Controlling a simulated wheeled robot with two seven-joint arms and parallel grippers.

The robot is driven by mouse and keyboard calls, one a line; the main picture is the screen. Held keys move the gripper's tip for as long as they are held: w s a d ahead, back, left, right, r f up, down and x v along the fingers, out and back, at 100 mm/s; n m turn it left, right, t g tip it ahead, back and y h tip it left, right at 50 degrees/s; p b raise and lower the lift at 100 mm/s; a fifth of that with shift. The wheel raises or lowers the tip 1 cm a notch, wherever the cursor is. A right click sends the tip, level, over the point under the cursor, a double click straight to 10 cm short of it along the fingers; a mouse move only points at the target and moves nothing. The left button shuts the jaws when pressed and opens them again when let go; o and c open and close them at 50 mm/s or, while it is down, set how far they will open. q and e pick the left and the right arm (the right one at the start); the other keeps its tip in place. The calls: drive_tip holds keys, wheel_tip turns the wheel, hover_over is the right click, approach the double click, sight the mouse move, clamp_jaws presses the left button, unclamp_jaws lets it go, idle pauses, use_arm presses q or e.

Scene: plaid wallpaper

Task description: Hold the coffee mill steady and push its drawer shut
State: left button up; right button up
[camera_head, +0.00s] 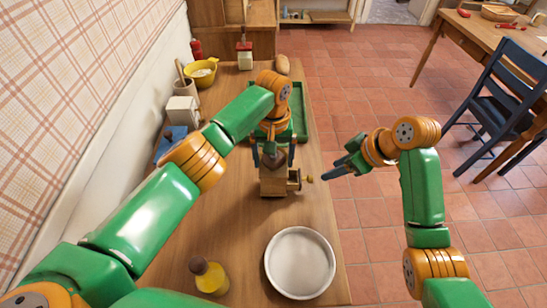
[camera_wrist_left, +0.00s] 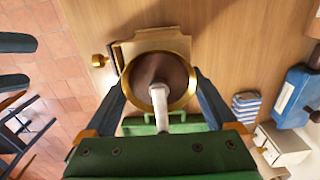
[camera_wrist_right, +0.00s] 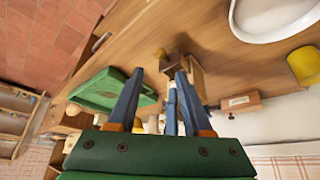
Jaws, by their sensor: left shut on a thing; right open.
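The wooden coffee mill (camera_head: 272,184) stands upright on the table, right of its middle. Its drawer (camera_head: 294,180) sticks out on the right side, with a small brass knob (camera_head: 310,179) at its end. The left wrist view shows the mill's round brass-rimmed top (camera_wrist_left: 160,56) from above and the knob (camera_wrist_left: 98,60) to its left. My left gripper (camera_head: 273,157) is shut on the mill's upper part, a finger on each side. The mill also shows in the right wrist view (camera_wrist_right: 197,78).
A white plate (camera_head: 300,263) and a yellow jar (camera_head: 209,277) stand in front of the mill. A green tray (camera_head: 301,123) lies behind it. A white box (camera_head: 182,112) and yellow bowl (camera_head: 202,73) stand along the wall.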

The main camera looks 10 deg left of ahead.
drive_tip(key=c, duration=0.6)
drive_tip(key=d+m, duration=0.2)
drive_tip(key=d+f+m+y, duration=0.1)
drive_tip(key=d+m, duration=0.1)
drive_tip(key=m, duration=0.1)
drive_tip(key=d+m+t, duration=0.1)
drive_tip(key=d+m, duration=0.2)
drive_tip(key=shift+s+d+f+y, duration=0.1)
drive_tip(key=shift+s+f+y, duration=0.05)
drive_tip(key=shift+f+y, duration=0.15)
clamp_jaws()
use_arm(q)
drive_tip(key=shift+d, duration=0.1)
use_arm(e)
drive_tip(key=shift+m, duration=0.6)
drive_tip(key=x, duration=0.3)
drive_tip(key=a+x, duration=0.1)
drive_tip(key=x, duration=0.3)
drive_tip(key=a+r+x, duration=0.1)
drive_tip(key=x, duration=0.3)
drive_tip(key=shift+s+r, duration=0.2)
drive_tip(key=shift+s, duration=0.15)
drive_tip(key=shift+a, duration=0.5)
